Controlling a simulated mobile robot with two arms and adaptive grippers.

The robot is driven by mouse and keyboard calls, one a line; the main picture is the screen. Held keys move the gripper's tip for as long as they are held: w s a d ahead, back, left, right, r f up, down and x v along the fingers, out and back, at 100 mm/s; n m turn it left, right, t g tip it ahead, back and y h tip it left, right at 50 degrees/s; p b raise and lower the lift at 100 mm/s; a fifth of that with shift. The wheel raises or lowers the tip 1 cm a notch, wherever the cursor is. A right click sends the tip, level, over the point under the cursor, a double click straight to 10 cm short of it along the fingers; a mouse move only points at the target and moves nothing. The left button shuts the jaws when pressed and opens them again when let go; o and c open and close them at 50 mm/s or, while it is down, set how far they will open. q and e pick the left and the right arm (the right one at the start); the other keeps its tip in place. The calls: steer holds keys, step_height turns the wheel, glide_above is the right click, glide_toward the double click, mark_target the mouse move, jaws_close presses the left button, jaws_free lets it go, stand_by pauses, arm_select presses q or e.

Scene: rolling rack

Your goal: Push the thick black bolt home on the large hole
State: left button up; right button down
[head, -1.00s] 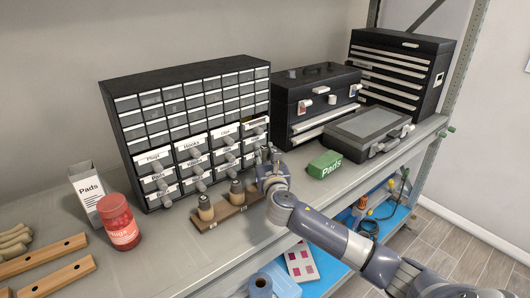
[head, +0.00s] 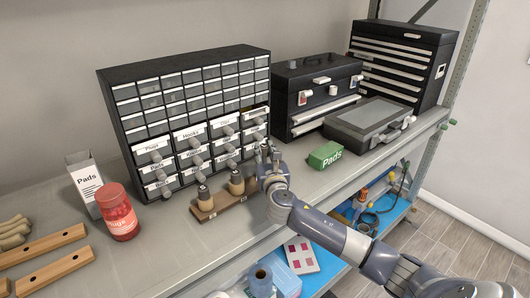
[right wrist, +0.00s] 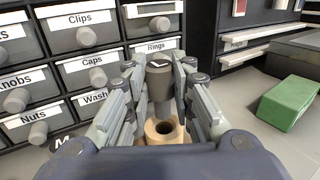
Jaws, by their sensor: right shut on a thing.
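The wooden board (head: 225,209) lies on the shelf with two tan wooden collars (head: 204,209) with dark tops showing in the head view. My right gripper (head: 266,154) is at the board's right end. In the right wrist view its fingers (right wrist: 160,85) are shut on a thick dark bolt (right wrist: 161,88), held upright between them. Just below the bolt is a tan collar with a round hole (right wrist: 167,128), which I take for the large hole. The hole's front shows open; whether the bolt's tip touches the collar I cannot tell. My left gripper is out of view.
A labelled drawer cabinet (head: 188,77) stands close behind the board, its knobs sticking out. A red jar (head: 119,212) and a white Pads box (head: 83,183) stand left. The front shelf strip is mostly clear.

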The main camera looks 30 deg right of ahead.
steer(key=shift+f, duration=0.15)
steer(key=shift+f+b, duration=0.35)
steer(key=shift+f, duration=0.05)
steer(key=shift+f+b, duration=1.45)
steer(key=shift+f, duration=0.65)
steer(key=c, duration=1.3)
jaws_free()
steer(key=shift+a+f, duration=0.1)
